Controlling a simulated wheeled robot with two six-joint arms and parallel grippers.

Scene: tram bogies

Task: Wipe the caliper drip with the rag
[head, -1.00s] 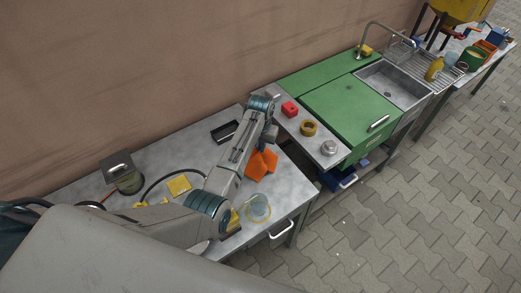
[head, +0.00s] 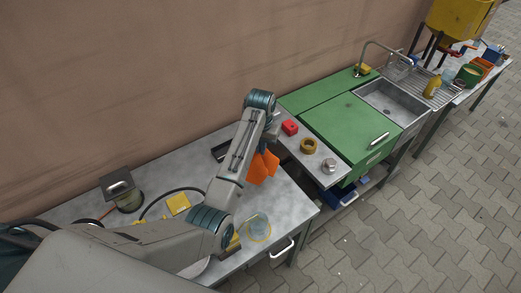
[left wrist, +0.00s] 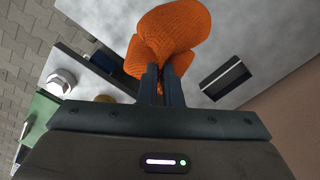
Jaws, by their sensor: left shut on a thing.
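The orange rag (head: 262,168) hangs from my left gripper over the metal worktable, partly behind my arm in the head view. In the left wrist view my left gripper (left wrist: 165,75) is shut on the rag (left wrist: 176,28), which bulges out beyond and around the fingertips. The gripper's fingers are mostly hidden by my arm in the head view. I cannot make out a caliper or a drip in either view. My right gripper is in neither view.
The worktable (head: 290,205) bears a dark tray (head: 219,151), a yellow pad (head: 178,203) and a clear round dish (head: 258,226). A green cabinet (head: 345,130) stands beyond.

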